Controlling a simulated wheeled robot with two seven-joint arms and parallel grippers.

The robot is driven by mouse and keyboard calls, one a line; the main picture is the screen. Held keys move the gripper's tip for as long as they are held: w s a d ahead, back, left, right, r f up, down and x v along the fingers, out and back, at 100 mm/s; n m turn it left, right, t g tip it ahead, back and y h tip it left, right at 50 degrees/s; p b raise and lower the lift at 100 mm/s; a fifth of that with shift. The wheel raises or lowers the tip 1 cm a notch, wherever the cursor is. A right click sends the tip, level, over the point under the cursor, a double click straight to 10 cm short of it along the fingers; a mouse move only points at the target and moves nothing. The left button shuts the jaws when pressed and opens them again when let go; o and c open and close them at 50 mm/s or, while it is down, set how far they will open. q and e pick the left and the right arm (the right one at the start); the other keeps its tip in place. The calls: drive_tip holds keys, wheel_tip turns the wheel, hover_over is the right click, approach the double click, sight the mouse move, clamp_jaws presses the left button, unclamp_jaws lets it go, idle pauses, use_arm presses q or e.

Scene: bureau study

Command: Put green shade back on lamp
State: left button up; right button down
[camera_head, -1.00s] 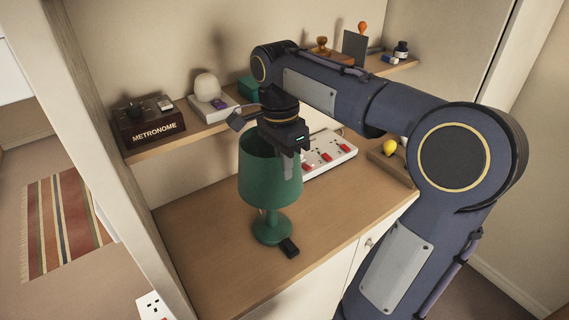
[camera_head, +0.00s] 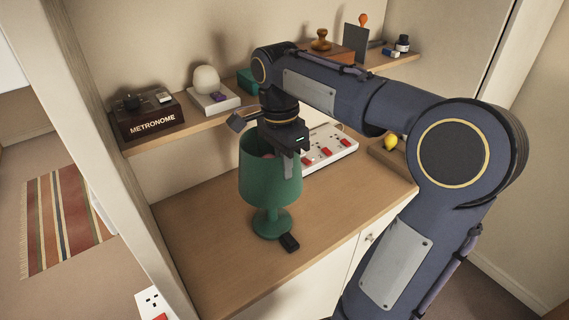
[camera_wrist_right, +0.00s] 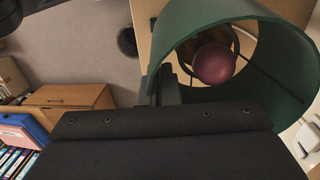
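The green shade (camera_head: 270,180) sits upright over the green lamp (camera_head: 271,222), which stands on the desk. In the right wrist view I look into the shade (camera_wrist_right: 289,99) and see a dark red bulb (camera_wrist_right: 213,64) inside its ring. My right gripper (camera_head: 295,165) is at the shade's upper rim, on the side towards the right of the head view. Its fingers look parted about the rim, one near the outer wall; the exact gap is partly hidden. My left gripper is not in view.
The shelf holds a metronome box (camera_head: 150,116) and other items. The desk's left part is clear.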

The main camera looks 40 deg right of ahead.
drive_tip(key=shift+f, duration=0.2)
drive_tip(key=c, duration=1.6)
unclamp_jaws()
drive_tip(key=shift+r, duration=0.1)
wheel_tip(320, 180, up, 7)
drive_tip(key=p, duration=0.7)
